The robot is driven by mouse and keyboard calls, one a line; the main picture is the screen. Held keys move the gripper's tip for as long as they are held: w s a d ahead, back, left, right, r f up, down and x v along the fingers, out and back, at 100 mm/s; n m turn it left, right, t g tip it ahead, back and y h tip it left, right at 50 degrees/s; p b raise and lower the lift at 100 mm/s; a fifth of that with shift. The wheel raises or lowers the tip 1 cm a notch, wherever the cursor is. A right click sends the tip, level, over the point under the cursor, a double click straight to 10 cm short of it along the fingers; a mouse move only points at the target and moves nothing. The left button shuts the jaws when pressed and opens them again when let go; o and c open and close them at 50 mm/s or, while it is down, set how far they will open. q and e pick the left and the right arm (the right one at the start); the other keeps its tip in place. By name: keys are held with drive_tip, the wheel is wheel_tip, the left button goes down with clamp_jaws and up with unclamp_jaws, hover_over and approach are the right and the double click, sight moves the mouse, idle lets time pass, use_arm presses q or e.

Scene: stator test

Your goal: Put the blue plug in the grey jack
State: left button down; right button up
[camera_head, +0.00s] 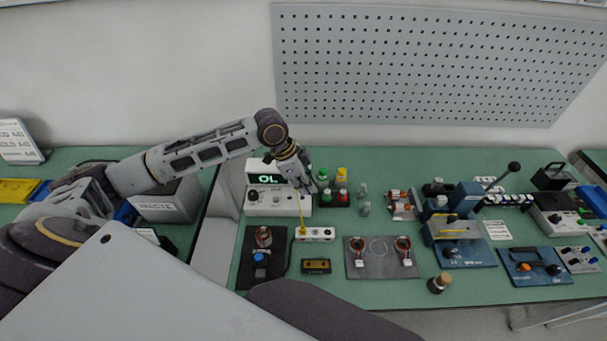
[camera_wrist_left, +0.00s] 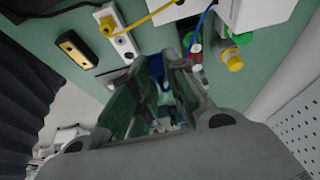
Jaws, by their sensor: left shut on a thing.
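My left gripper (camera_head: 306,184) reaches in front of the tester with the "OL" display (camera_head: 252,197), at its right end. It is shut on the blue plug (camera_wrist_left: 156,72), which shows as a blue piece between the fingers in the left wrist view. A blue cable (camera_wrist_left: 200,24) runs from the white tester housing down behind the gripper (camera_wrist_left: 163,68). The plug's tip is hidden by the fingers. I cannot make out the grey jack for certain. My right gripper is not in view.
A yellow cable (camera_head: 300,212) runs from the white socket strip (camera_head: 316,234) up to the tester. A grey mat (camera_head: 380,268) with two coils lies in front.

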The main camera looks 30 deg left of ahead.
use_arm(q)
drive_tip(key=s+d+p, duration=0.3)
drive_tip(key=s+d, duration=0.2)
drive_tip(key=shift+s+d+p, duration=0.25)
drive_tip(key=shift+s+p, duration=0.05)
drive_tip(key=shift+p, duration=0.05)
idle(0.5)
drive_tip(key=shift+f, duration=0.1)
drive_tip(key=shift+f+b, duration=1.3)
drive_tip(key=shift+f, duration=3.1)
